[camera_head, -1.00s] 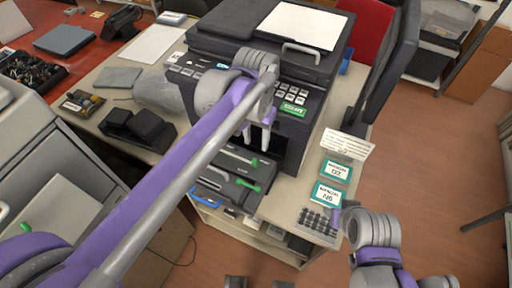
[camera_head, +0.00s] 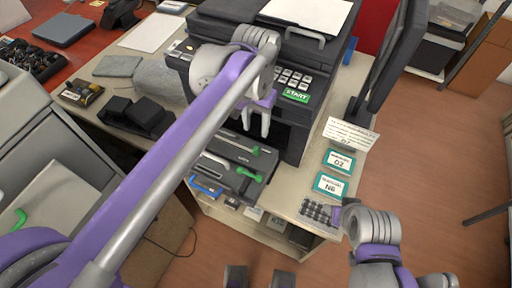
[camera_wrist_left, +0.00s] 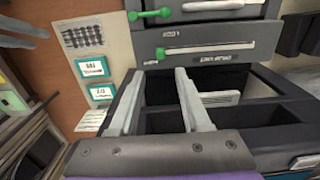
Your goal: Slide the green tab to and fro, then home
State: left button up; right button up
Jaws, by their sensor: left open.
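Two dark toner cartridges lie one beyond the other at the open front of the copier. One has a small green tab (camera_head: 256,150) at the right end of its pale slot; it also shows in the left wrist view (camera_wrist_left: 160,53). The other cartridge carries a bigger green handle-shaped piece (camera_head: 248,173), at the top in the left wrist view (camera_wrist_left: 150,14). My left gripper (camera_head: 256,132) points down just behind the small tab, fingers apart and empty. In the left wrist view its fingers (camera_wrist_left: 159,72) reach towards that tab without visible contact. My right gripper (camera_head: 340,213) is mostly hidden by its wrist.
The copier (camera_head: 300,50) with a green START key (camera_head: 296,96) stands right behind my left gripper. Teal-edged cards (camera_head: 331,185) and a dark gridded item (camera_head: 318,211) lie on the bench at right. Black boxes (camera_head: 140,115) stand at left. Open floor lies to the right.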

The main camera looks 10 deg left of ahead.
aim_at(256, 148)
pick_arm(q)
notch_tip(256, 148, down, 10)
jog(key=shift+w+f+b, duration=0.1)
jog(key=shift+w+b, duration=0.05)
jog(key=shift+b, duration=0.15)
grip_shut()
dwell(1.5)
